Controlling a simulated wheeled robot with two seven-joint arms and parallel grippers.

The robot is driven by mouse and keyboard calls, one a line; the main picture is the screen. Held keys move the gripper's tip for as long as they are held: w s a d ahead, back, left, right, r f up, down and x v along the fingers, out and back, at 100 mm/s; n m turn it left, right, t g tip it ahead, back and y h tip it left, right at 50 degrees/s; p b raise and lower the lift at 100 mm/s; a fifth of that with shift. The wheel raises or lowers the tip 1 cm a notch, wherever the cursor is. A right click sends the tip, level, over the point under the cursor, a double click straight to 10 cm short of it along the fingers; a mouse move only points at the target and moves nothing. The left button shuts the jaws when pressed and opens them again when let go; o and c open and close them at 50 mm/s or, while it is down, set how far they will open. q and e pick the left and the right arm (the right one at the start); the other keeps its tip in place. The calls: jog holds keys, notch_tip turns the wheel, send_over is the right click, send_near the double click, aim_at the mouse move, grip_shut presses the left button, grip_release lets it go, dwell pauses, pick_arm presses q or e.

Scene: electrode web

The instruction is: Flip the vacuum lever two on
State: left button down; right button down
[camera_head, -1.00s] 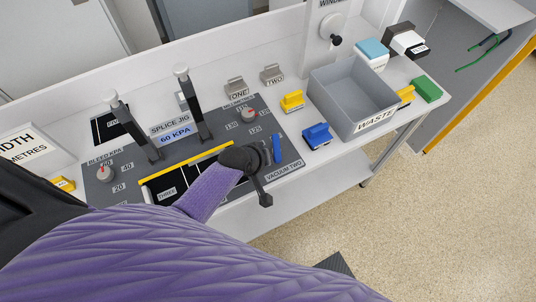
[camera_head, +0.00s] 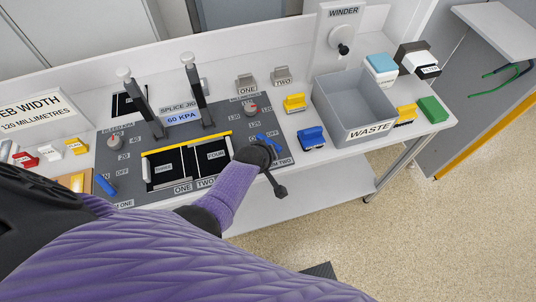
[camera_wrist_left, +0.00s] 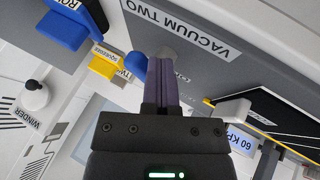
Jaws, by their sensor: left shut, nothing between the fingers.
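The blue lever of vacuum two (camera_head: 268,143) is on the right end of the grey jig panel (camera_head: 215,110). It lies slanted, its upper end to the left and its lower end to the right. The dark end of my left arm, with the left gripper (camera_head: 264,156), is right beside it and covers part of the panel there. In the wrist view my left gripper (camera_wrist_left: 161,62) is shut and empty, its purple fingers beside the VACUUM TWO label (camera_wrist_left: 195,35). My right gripper is out of view.
A second blue lever (camera_head: 105,184) is at the panel's left end. Two upright posts with pale knobs (camera_head: 187,58) stand behind the splice plates. A blue block (camera_head: 311,138), a yellow block (camera_head: 294,102) and the grey waste bin (camera_head: 352,118) stand to the right.

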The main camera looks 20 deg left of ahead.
pick_arm(q)
jog(key=shift+d, duration=0.15)
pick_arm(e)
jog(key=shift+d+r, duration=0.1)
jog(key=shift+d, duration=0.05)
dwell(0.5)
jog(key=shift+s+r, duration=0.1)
